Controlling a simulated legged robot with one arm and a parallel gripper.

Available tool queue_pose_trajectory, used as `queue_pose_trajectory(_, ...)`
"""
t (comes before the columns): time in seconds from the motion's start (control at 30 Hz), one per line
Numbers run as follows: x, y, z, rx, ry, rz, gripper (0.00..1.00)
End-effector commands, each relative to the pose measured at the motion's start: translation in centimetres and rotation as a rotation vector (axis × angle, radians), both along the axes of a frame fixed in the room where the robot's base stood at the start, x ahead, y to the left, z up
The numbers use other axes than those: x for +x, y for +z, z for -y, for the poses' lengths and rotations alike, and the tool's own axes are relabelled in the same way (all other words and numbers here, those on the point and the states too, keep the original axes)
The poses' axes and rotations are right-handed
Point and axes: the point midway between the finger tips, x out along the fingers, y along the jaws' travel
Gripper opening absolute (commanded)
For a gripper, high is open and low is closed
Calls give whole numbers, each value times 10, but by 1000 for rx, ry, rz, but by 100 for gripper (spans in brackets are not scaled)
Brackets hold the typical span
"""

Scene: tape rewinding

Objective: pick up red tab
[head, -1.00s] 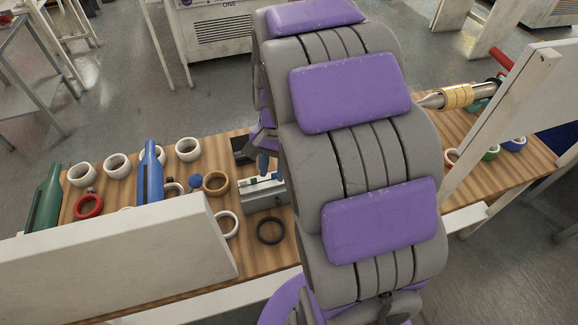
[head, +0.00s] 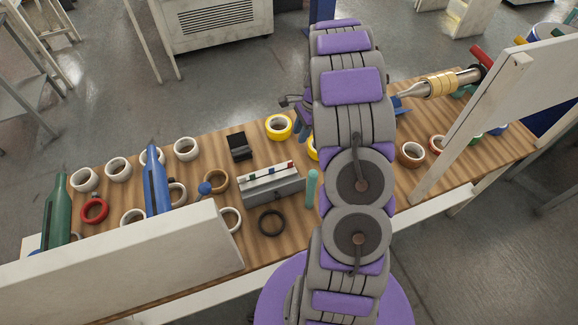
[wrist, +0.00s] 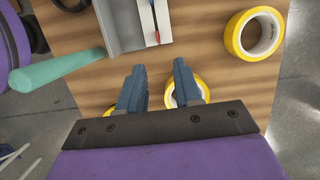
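A grey box (head: 275,190) with a white top strip stands on the workbench, left of my arm in the head view. Small coloured tabs sit along the strip, and the red tab (head: 291,165) is near its right end. In the wrist view, part of the grey box (wrist: 122,28) shows at the top, with a small red piece (wrist: 157,38) on its white strip. My gripper (wrist: 160,67) has two blue fingers, spread apart with nothing between them. It is apart from the box. In the head view, my arm hides most of the gripper.
Yellow tape rolls (head: 279,127) lie near the gripper; another yellow roll (wrist: 254,36) shows in the wrist view. A teal cylinder (head: 312,189) stands right of the box. A black block (head: 240,146) and a dark ring (head: 272,222) are close to the box. White panels (head: 120,262) border the bench.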

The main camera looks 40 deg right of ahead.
Motion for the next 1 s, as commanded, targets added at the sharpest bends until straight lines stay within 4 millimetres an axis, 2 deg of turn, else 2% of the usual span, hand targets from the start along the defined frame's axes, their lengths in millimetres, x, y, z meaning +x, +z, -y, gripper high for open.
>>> queue_pose_trajectory(0.1, 0, -28, -4, 8, 2, -5, 34)
queue_pose_trajectory(0.4, 4, -80, -18, 7, 3, -2, 34)
queue_pose_trajectory(0.5, 5, -90, -22, 3, 3, -2, 34)
queue_pose_trajectory(0.77, 5, -102, -27, 1, 3, 0, 34)
queue_pose_trajectory(1.0, 1, -135, -37, 8, 4, -4, 34)
